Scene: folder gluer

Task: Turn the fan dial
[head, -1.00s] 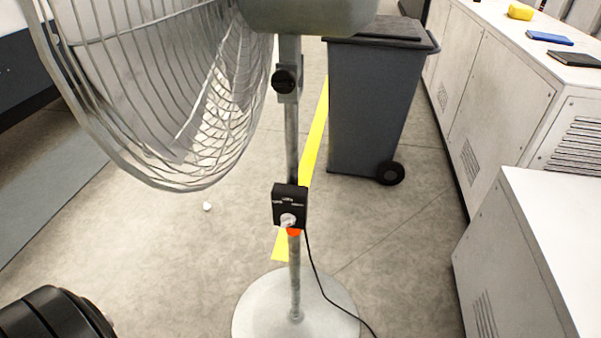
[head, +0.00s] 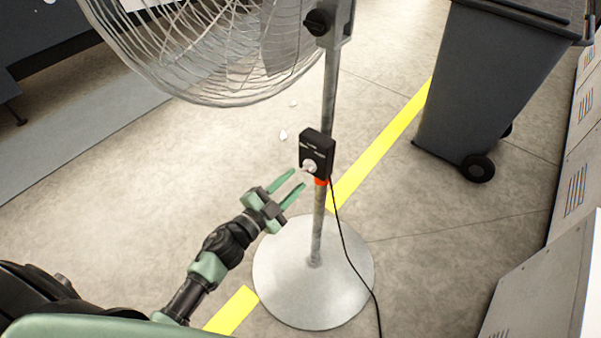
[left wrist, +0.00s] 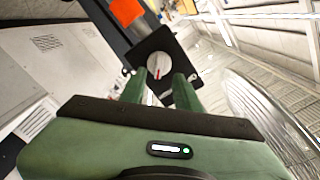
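The fan dial (head: 309,167) is a pale round knob on a black control box (head: 318,149) fixed to the grey fan pole (head: 329,100). In the left wrist view the dial (left wrist: 159,64) shows a red mark and lies just beyond the fingertips. My left gripper (head: 298,178) is open, with its green fingers pointing at the dial from the lower left. In the left wrist view its two fingers (left wrist: 160,74) stand apart with nothing between them, and I cannot tell whether they touch the dial. My right gripper is not in view.
The fan's wire cage (head: 200,60) hangs above the box. The round base (head: 285,290) stands on the floor, and a black cable (head: 345,240) runs down from the box. A grey wheeled bin (head: 490,90) stands right, beside yellow floor tape (head: 385,145).

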